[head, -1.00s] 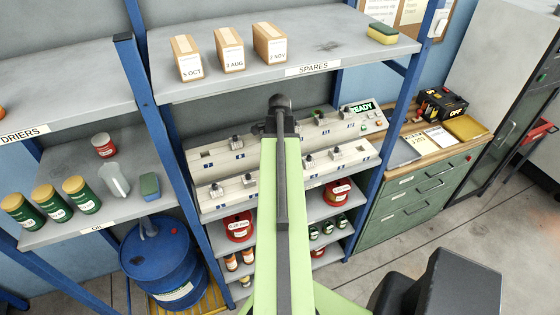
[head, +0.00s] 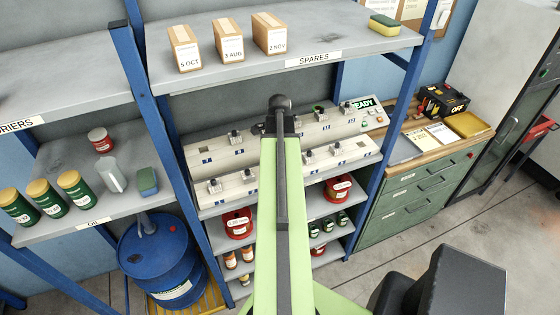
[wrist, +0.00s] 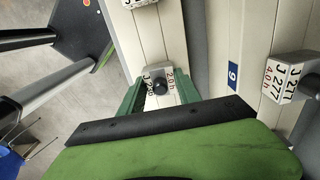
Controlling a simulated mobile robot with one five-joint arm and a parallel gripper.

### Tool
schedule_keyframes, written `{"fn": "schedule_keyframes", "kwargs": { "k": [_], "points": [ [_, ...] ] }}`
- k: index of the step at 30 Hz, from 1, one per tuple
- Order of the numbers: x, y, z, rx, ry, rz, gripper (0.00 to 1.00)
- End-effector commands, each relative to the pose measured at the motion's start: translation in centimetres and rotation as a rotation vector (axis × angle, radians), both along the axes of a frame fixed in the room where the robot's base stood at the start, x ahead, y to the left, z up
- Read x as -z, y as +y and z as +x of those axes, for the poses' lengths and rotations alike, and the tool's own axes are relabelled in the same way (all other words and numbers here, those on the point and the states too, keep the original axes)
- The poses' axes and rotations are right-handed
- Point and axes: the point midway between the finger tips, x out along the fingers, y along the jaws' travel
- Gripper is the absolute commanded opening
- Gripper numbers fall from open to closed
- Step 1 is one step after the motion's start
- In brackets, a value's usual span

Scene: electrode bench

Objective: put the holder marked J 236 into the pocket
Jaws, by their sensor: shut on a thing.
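In the wrist view my gripper (wrist: 160,92) has its two green fingers on either side of a small grey holder with a dark round knob (wrist: 159,84). The jaws are shut on it. Its white label reads 20 h and a J number that looks like 23-something; the last digit is unclear. It is over or at a cream strip of the rack. In the head view the cream rack (head: 205,201) has two tiers with several holders. A dark square pocket (head: 197,147) shows at the upper tier's left end. My arm hides the gripper and the rack's middle there.
Another holder (wrist: 138,3) is at the top edge. The SPARES shelf (head: 350,50) overhangs the rack, with blue posts (head: 165,150) at the sides.

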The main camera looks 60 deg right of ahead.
Motion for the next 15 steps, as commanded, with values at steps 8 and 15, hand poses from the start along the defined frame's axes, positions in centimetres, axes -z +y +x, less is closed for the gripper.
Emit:
{"fn": "schedule_keyframes", "kwargs": {
  "k": [8,15],
  "points": [
    [0.81,0.01,0.02,0.000,0.000,0.000,0.00],
    [0.79,0.01,0.02,0.000,0.000,0.000,0.00]
  ]
}}
